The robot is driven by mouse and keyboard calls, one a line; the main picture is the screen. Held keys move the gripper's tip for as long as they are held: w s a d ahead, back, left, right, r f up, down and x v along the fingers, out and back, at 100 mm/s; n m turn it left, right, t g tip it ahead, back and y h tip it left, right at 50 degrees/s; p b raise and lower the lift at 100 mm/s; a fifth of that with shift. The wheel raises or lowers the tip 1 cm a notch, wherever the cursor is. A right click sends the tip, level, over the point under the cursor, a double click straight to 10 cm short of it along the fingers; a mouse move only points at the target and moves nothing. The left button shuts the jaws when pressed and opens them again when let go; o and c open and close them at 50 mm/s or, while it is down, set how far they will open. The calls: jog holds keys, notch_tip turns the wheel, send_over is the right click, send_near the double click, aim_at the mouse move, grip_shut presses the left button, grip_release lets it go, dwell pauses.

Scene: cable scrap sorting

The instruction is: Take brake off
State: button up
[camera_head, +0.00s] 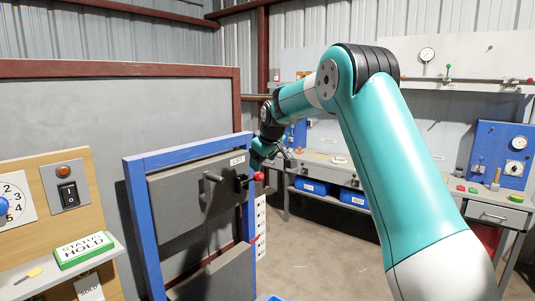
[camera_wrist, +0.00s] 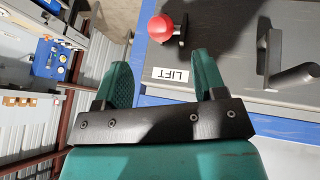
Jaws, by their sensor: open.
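A red ball knob (camera_head: 259,176) on a short dark lever sticks out from the grey panel (camera_head: 190,200) in a blue frame, near a label reading LIFT (camera_head: 237,160). A grey bar handle (camera_head: 213,177) is left of it. My gripper (camera_wrist: 163,62) is open and empty, at the right edge of the panel. In the wrist view the red knob (camera_wrist: 159,28) lies beyond the fingertips, between their lines, apart from them. The LIFT label (camera_wrist: 170,75) shows beside the right finger, and the grey handle (camera_wrist: 275,65) is farther right. I cannot tell which control is the brake.
A wooden board with a dial, a switch (camera_head: 68,193) and a green STAND HOLD sign (camera_head: 84,249) stands at left. A workbench (camera_head: 325,168) with blue bins is behind. A blue gauge panel (camera_head: 503,150) is at right. The floor between is clear.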

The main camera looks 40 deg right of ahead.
jog(key=d+b+v, duration=0.1)
jog(key=v, duration=0.6)
jog(key=shift+a+b, duration=0.3)
jog(key=shift+a, duration=0.2)
